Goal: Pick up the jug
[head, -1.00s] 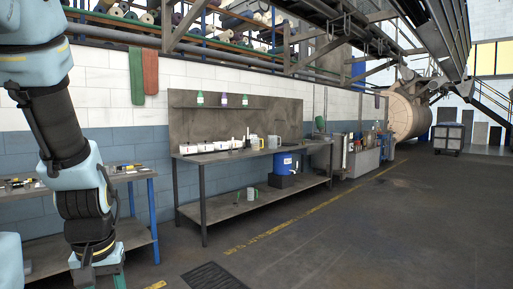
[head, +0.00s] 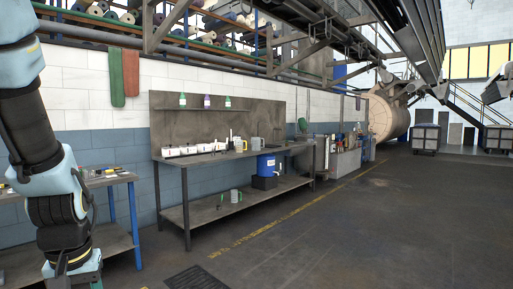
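Several jug-like vessels show in the head view. A light jug with a yellow handle (head: 239,145) and a grey jug (head: 257,143) stand upright side by side on top of the workbench. Another light jug with a green handle (head: 235,196) stands on the lower shelf. Which one the task means I cannot tell. My gripper (head: 88,278) hangs at the lower left, far from all of them. Its fingertips are cut off by the frame's bottom edge, so its opening is hidden.
The workbench (head: 172,175) also bears a row of white containers (head: 190,150). Another table (head: 122,179) is at left, beside my arm. A floor grate (head: 194,279) lies in front. Open floor spreads to the right.

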